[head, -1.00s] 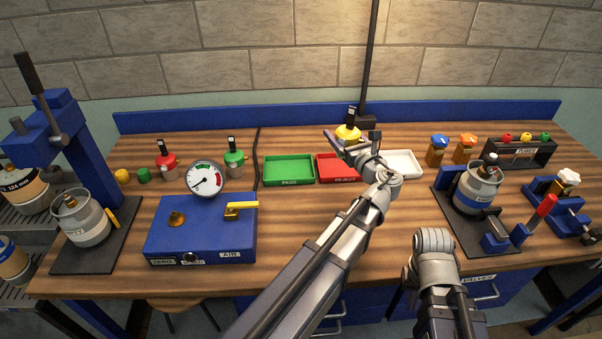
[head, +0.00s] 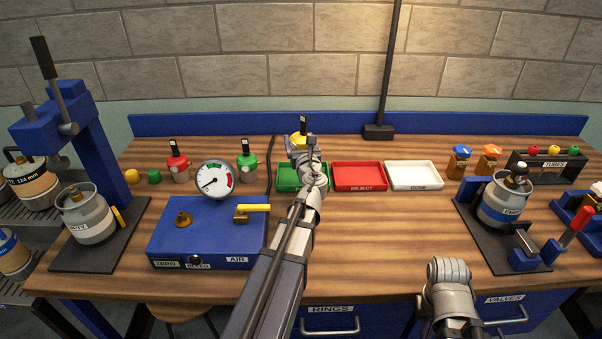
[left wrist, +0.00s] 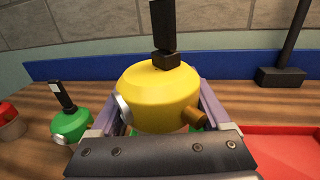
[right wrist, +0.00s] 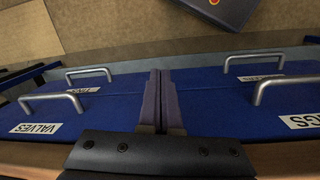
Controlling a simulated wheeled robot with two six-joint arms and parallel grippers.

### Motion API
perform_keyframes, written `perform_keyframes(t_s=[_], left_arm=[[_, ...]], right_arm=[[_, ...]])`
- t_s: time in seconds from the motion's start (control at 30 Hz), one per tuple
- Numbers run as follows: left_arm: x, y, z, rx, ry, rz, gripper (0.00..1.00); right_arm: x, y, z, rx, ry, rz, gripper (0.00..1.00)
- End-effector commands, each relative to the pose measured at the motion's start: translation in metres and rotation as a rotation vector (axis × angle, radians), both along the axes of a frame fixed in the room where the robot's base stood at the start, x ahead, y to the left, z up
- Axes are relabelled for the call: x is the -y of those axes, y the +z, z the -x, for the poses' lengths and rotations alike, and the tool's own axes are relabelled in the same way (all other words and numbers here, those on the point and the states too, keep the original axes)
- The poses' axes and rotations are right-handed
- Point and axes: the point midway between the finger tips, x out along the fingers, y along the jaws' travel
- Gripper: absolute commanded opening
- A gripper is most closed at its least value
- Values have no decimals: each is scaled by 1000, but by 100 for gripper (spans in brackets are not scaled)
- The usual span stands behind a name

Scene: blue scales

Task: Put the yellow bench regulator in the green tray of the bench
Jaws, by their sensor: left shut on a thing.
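The yellow regulator (left wrist: 160,95) fills the middle of the left wrist view, upright with its black lever on top. My left gripper (head: 303,150) is shut on it, with a finger on each side. In the head view the yellow regulator (head: 300,140) shows just behind the gripper, over the green tray (head: 288,186). My gripper and arm cover part of this tray. Whether the regulator touches the tray floor is hidden. My right gripper (right wrist: 160,130) is empty, its two fingers close together in front of the bench's drawers.
The red tray (head: 358,188) and white tray (head: 414,187) stand right of the green one. A green regulator (head: 247,160) and red regulator (head: 178,167) stand to the left. A blue gauge box (head: 205,240) is in front of them. The middle front of the bench is clear.

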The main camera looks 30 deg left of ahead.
Motion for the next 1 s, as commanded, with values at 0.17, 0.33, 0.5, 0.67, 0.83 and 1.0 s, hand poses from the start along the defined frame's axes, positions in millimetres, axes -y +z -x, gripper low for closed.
perform_keyframes(t_s=[0.17, 0.33, 0.5, 0.67, 0.83, 1.0], left_arm=[[0, -34, 0, 0, 0, 0, 0], [0, -53, 0, 0, 0, 0, 0], [0, -53, 0, 0, 0, 0, 0], [0, -62, 0, 0, 0, 0, 0], [0, -83, 0, 0, 0, 0, 0], [0, -92, 0, 0, 0, 0, 0]], right_arm=[[0, -34, 0, 0, 0, 0, 0], [0, -53, 0, 0, 1, 0, 0], [0, -53, 0, 0, 1, 0, 0], [0, -62, 0, 0, 1, 0, 0], [0, -83, 0, 0, 1, 0, 0], [0, -92, 0, 0, 1, 0, 0]])
